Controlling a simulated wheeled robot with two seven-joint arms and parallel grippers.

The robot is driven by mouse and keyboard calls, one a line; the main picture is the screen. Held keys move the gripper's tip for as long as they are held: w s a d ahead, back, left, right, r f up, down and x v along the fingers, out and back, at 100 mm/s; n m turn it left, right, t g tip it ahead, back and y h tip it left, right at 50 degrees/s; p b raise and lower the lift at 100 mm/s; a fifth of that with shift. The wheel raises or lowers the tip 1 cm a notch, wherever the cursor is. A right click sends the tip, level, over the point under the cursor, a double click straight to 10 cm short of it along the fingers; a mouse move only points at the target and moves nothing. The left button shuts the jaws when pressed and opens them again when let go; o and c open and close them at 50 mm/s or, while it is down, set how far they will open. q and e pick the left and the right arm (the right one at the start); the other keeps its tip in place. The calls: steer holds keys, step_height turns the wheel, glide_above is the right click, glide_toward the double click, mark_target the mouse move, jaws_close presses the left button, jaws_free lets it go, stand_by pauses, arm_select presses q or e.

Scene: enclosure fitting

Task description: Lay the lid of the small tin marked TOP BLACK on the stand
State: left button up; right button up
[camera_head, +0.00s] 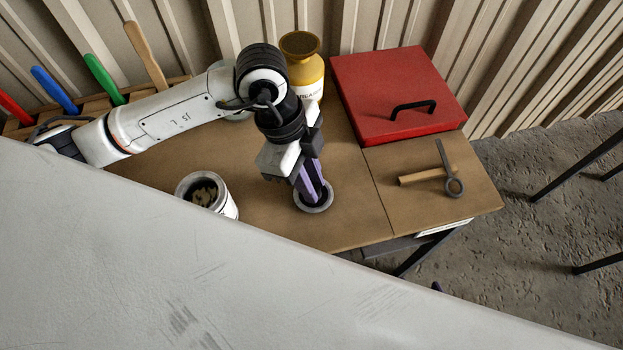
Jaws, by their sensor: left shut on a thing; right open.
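My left gripper (316,197) reaches down at the middle of the table, with its purple fingers shut on a dark round piece, which looks like the black lid. The fingertips cover much of it. A round grey rim (302,206) shows around the dark piece, low at the tabletop; it looks like the stand. I cannot tell whether the lid rests on it or is held just above. An open white tin (225,205) with yellowish pieces inside stands to the left. Its marking cannot be read.
A yellow-and-white bottle (304,75) stands behind my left gripper. Coloured handles stand at the back left. A pale surface hides the foreground.

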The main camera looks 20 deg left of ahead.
arm_select(q)
steer(key=o, duration=0.9)
steer(key=shift+c, duration=0.2)
steer(key=p+v, duration=0.1)
steer(key=v, duration=1.1)
